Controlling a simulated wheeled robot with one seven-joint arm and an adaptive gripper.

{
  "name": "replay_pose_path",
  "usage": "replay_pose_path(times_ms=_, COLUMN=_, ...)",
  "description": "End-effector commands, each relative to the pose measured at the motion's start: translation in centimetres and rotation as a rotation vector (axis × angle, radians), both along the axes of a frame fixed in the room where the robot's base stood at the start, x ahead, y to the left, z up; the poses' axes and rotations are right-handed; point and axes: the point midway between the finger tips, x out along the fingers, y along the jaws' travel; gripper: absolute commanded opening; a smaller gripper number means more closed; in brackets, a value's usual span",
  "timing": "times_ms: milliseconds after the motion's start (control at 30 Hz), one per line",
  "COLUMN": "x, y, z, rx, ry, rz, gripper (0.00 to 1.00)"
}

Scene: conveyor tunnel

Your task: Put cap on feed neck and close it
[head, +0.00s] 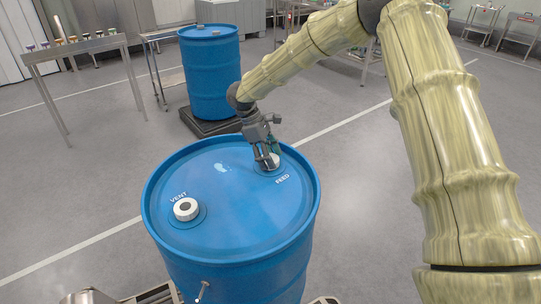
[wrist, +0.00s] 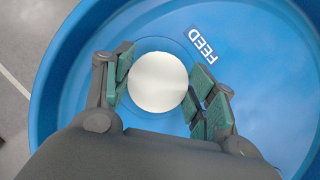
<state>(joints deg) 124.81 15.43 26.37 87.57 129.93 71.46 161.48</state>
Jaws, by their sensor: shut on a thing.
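My gripper (head: 266,159) is over the feed neck on the blue drum (head: 235,232), beside the FEED label. In the wrist view my gripper (wrist: 161,88) has its green-padded fingers on either side of a round white cap (wrist: 158,82) and is shut on it. The cap also shows in the head view (head: 274,160), partly behind the fingers. It is at the feed position; the neck beneath it is hidden, so I cannot tell whether it is seated. The vent neck (head: 186,209), a white ring with a dark centre, stands at the drum's left, by the VENT label.
A second blue drum (head: 211,80) stands on a dark base behind. A metal table (head: 75,47) with small coloured items is at the back left. A small pin-like part (head: 204,287) sticks out at the drum's front.

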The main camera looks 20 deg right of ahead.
Motion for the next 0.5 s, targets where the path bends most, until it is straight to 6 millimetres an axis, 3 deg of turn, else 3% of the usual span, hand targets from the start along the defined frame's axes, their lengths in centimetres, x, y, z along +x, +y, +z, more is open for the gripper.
replay_pose_path(times_ms=267, x=0.56, y=0.06, z=0.45, rx=0.003, ry=-0.015, rz=-0.027, gripper=0.24)
replay_pose_path(times_ms=300, x=0.56, y=0.06, z=0.47, rx=0.003, ry=-0.015, rz=-0.027, gripper=0.62)
replay_pose_path(times_ms=400, x=0.47, y=-0.02, z=0.4, rx=0.002, ry=-0.013, rz=-0.028, gripper=0.8)
replay_pose_path(times_ms=500, x=0.33, y=-0.1, z=0.28, rx=0.001, ry=-0.009, rz=-0.027, gripper=0.82)
